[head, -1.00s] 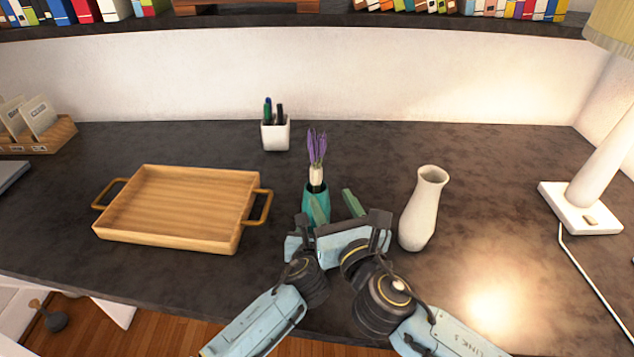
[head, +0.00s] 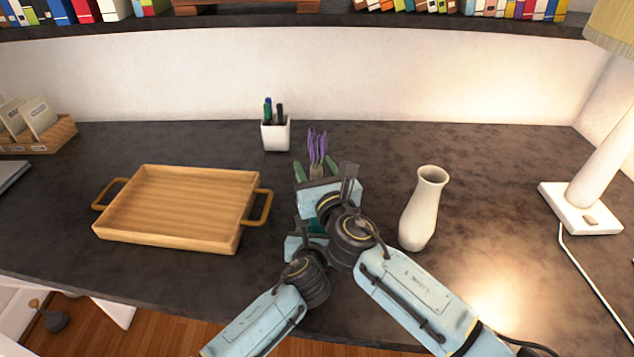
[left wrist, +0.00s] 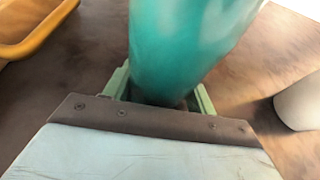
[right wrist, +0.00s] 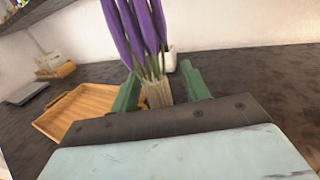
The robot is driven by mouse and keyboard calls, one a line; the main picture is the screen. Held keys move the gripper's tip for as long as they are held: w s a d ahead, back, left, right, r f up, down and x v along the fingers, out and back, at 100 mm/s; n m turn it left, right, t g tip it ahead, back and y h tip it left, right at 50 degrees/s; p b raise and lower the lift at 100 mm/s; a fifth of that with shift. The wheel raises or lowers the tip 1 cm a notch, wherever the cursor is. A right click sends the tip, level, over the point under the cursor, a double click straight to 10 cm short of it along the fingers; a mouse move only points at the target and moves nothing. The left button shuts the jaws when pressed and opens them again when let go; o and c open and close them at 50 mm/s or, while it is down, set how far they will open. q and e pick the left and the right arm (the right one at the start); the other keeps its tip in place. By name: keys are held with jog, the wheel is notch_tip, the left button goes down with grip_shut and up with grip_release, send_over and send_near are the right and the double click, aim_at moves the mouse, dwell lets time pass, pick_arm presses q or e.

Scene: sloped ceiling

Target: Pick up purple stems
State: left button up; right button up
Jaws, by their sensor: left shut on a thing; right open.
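The purple stems (head: 317,146) stand upright in a bundle with a pale, beige lower part, above the teal vase (head: 316,227). In the right wrist view the purple stems (right wrist: 143,32) rise behind my right gripper's fingers. My right gripper (head: 316,172) is open, its green fingers on either side of the pale lower part (right wrist: 157,93). My left gripper (left wrist: 160,92) is shut on the teal vase (left wrist: 185,45), low on its body. In the head view the right arm hides most of the vase and the left fingers.
A wooden tray (head: 180,243) with handles lies to the left. A white vase (head: 422,208) stands close to the right of my right arm. A white pen cup (head: 276,134) is behind the stems. A lamp (head: 583,205) stands far right. The desk between the white vase and lamp is clear.

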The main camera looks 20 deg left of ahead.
jog(key=shift+w, duration=0.1)
grip_shut()
dwell(0.3)
jog(key=shift+r, duration=0.1)
